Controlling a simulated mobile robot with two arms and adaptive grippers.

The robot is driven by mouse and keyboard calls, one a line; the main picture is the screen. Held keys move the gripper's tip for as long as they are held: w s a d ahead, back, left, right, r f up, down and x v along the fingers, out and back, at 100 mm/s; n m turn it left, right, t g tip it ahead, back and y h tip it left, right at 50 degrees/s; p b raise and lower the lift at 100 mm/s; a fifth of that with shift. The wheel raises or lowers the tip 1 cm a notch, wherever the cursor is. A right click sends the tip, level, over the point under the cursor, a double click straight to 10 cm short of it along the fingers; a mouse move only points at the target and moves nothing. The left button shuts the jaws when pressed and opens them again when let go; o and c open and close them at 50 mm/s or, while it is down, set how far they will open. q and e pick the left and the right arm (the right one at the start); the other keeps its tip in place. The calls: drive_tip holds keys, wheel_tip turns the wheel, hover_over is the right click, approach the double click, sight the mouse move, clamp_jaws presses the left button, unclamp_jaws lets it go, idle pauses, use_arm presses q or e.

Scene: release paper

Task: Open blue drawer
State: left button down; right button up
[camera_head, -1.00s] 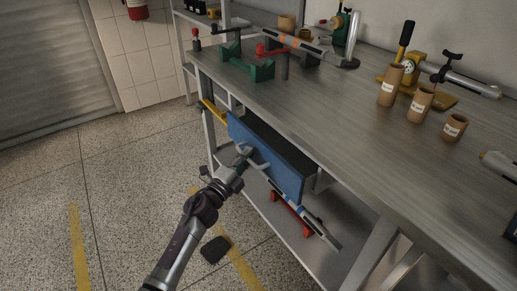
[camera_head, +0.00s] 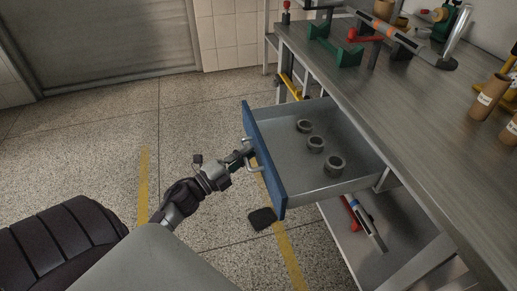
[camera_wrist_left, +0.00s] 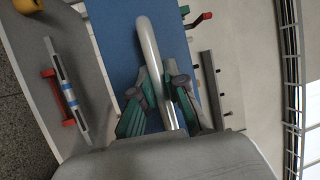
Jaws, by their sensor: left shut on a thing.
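The blue drawer (camera_head: 262,160) stands pulled well out from under the workbench. Its grey inside is exposed and holds three dark rings (camera_head: 316,143). My left gripper (camera_head: 243,160) is at the front of the drawer, shut on its pale curved handle (camera_head: 253,166). In the left wrist view the handle (camera_wrist_left: 150,52) runs between the green-padded fingers (camera_wrist_left: 163,98), in front of the blue drawer face (camera_wrist_left: 113,42). My right gripper is not in view.
The workbench top (camera_head: 400,120) carries green and red fixtures, tools and brown cylinders (camera_head: 490,95). A lower shelf (camera_head: 335,215) holds a tool on a red stand. A dark flat object (camera_head: 262,218) lies on the floor near the drawer.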

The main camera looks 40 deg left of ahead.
use_arm(q)
drive_tip(key=shift+s+a, duration=0.2)
drive_tip(key=shift+s, duration=0.05)
drive_tip(key=c, duration=1.2)
unclamp_jaws()
drive_tip(key=v, duration=1.2)
